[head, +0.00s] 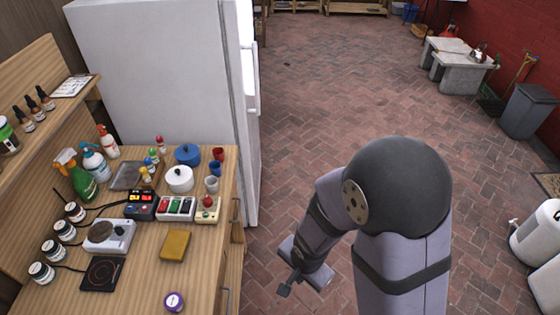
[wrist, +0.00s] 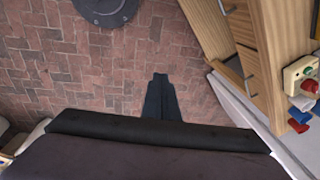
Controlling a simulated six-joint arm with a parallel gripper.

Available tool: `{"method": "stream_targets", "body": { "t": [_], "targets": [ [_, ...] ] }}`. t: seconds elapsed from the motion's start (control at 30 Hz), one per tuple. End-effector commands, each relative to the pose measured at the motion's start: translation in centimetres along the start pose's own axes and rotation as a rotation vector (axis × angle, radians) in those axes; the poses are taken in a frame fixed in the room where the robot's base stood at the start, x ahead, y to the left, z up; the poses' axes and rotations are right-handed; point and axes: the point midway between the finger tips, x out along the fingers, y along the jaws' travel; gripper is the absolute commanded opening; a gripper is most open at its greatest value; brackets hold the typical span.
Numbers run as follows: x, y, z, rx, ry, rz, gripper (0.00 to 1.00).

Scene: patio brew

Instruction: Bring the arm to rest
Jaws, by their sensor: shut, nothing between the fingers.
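My gripper (head: 284,290) hangs over the brick floor, just right of the wooden bench's front edge in the head view. In the wrist view my gripper (wrist: 160,76) points down at the bricks with its fingers together and nothing between them. The arm is folded, with its large dark joint at the right of the gripper in the head view. Nothing touches the gripper.
The wooden bench (head: 205,275) at left carries bottles, jars, pots, a yellow sponge (head: 175,245) and switch boxes. Its drawers (wrist: 232,75) show in the wrist view. A white fridge (head: 160,70) stands behind. The brick floor (head: 310,90) beyond is open.

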Motion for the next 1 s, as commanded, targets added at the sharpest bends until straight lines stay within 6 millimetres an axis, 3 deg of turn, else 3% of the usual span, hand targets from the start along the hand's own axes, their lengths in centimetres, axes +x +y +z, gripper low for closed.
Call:
{"method": "stream_targets", "body": {
  "t": [0.2, 0.5, 0.7, 1.0],
  "targets": [
    [-3.8, 3.1, -3.5, -0.251, 0.006, 0.07, 0.0],
    [-8.5, 7.3, -4.6, -0.586, -0.082, 0.112, 0.0],
    [-10.2, 8.7, -4.3, -0.722, -0.128, 0.1, 0.0],
    [-10.7, 9.1, -4.1, -0.771, -0.145, 0.094, 0.0]
  ]
}}
